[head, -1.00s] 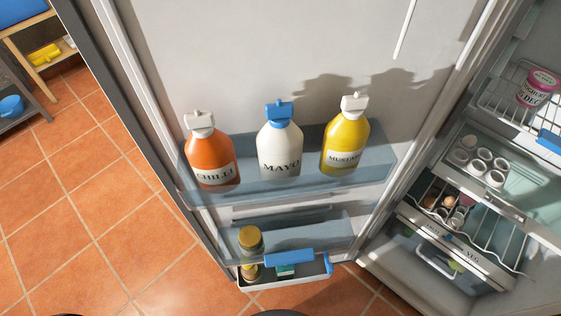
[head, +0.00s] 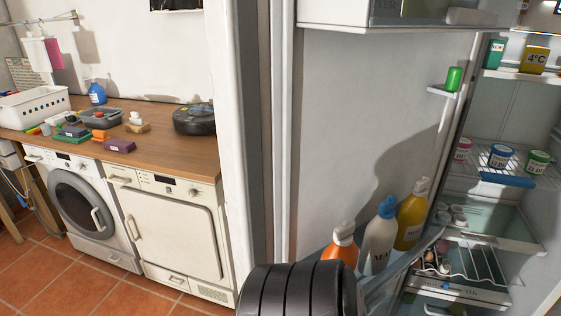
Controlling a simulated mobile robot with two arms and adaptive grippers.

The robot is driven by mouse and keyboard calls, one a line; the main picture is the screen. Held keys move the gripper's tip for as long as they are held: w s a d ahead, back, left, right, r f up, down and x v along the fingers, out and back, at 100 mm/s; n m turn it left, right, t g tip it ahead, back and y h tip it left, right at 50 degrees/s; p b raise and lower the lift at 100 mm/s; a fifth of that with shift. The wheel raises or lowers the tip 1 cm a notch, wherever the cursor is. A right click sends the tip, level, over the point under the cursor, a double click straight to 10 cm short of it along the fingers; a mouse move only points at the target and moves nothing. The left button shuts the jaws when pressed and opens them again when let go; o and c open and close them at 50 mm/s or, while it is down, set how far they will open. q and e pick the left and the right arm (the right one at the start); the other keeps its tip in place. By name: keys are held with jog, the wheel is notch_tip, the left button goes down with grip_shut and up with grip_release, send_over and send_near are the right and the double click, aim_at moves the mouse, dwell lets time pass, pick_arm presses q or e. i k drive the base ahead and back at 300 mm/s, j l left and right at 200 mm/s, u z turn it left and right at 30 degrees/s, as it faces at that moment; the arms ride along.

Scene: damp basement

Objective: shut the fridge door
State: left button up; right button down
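The fridge door (head: 340,130) stands open with its pale inner side facing me. Its outer left edge (head: 274,120) shows as a tall upright strip. A door shelf low down holds an orange bottle (head: 341,247), a white bottle (head: 379,240) and a yellow bottle (head: 411,220). The open fridge (head: 510,120) is on the right, with jars on wire shelves and egg cups below. A black ribbed part, apparently my own arm, covers the bottom middle and hides the lower door. Neither gripper can be seen.
A wooden worktop (head: 160,150) with a basket and small items runs along the left wall. A washing machine (head: 85,205) and another white appliance (head: 172,230) stand under it, left of the door. Tiled floor (head: 55,275) is clear at the lower left.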

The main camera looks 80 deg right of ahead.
aim_at(324, 113)
jog(key=i+j, duration=0.2)
jog(key=i, duration=0.2)
jog(key=i+j+u, duration=0.1)
jog(key=i+j, duration=0.15)
jog(key=i+z, duration=0.15)
jog(key=z, duration=0.25)
jog(key=i+z, duration=0.15)
jog(key=z, duration=0.2)
jog(key=i+z, duration=0.2)
jog(key=z, duration=0.2)
jog(key=i+j+z, duration=0.1)
jog(key=z, duration=0.3)
jog(key=i+z, duration=0.15)
jog(key=z, duration=0.25)
jog(key=i+z, duration=0.15)
jog(key=z, duration=0.3)
jog(key=i+z, duration=0.1)
jog(key=z, duration=0.3)
jog(key=i+j+z, duration=0.15)
jog(key=z, duration=0.3)
jog(key=i+j+z, duration=0.1)
jog(key=z, duration=0.3)
jog(key=i+j+z, duration=0.1)
jog(key=z, duration=0.35)
jog(key=i+j+z, duration=0.15)
jog(key=z, duration=0.25)
jog(key=i+j+z, duration=0.15)
jog(key=j+z, duration=0.7)
jog(key=i+l, duration=0.05)
